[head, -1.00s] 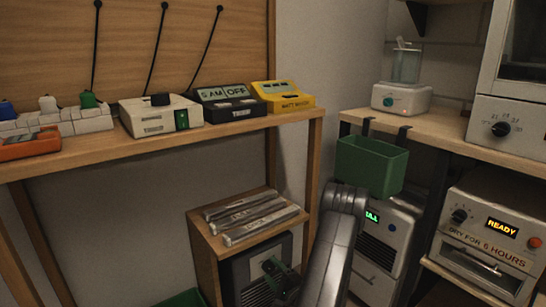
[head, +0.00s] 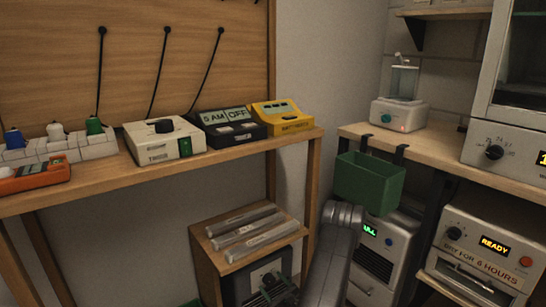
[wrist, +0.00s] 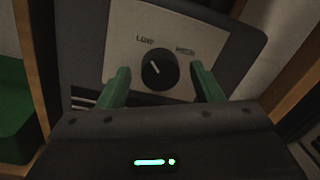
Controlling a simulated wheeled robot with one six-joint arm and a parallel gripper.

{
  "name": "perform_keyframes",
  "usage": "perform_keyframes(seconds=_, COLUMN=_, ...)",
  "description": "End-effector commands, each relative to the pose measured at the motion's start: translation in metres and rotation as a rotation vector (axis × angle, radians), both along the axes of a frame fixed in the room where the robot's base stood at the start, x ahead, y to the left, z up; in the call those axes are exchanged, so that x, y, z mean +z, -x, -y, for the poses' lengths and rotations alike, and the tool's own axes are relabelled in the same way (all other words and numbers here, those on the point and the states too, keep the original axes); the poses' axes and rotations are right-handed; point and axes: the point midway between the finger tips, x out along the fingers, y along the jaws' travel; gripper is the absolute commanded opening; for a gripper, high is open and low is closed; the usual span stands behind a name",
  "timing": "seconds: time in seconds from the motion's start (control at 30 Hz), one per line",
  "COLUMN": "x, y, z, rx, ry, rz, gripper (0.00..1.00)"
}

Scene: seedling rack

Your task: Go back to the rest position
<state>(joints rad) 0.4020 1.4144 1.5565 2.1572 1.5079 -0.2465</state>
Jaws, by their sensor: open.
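My gripper (wrist: 163,84) shows in the wrist view with its two green fingers apart and nothing held between them. A round black knob (wrist: 160,70) on a pale panel (wrist: 125,40) is seen between the fingers. Its white mark points up and left, toward a label that seems to read LOW; the label to the right is blurred. I cannot tell whether a finger touches the knob. In the head view my gripper (head: 274,287) is low, in front of the dark unit (head: 242,287) under the small wooden stand, partly cut off by the frame.
Rods lie on the wooden stand (head: 205,245). A wooden bench (head: 90,191) above holds timers and a plug strip. A green bin (head: 370,178) hangs from the right-hand shelf, above a white unit (head: 385,260). A green container (wrist: 12,110) is at left in the wrist view.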

Motion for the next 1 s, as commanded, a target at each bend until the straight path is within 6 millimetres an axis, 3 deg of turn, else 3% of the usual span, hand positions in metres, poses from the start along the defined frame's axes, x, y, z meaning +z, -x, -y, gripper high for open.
perform_keyframes(seconds=0.6, x=0.0035, y=0.0, z=0.0001, rx=0.0, ry=-0.395, rz=-0.288, gripper=0.6)
perform_keyframes(seconds=1.0, x=0.0006, y=0.0001, z=0.0001, rx=0.0, ry=-0.454, rz=-0.331, gripper=0.6)
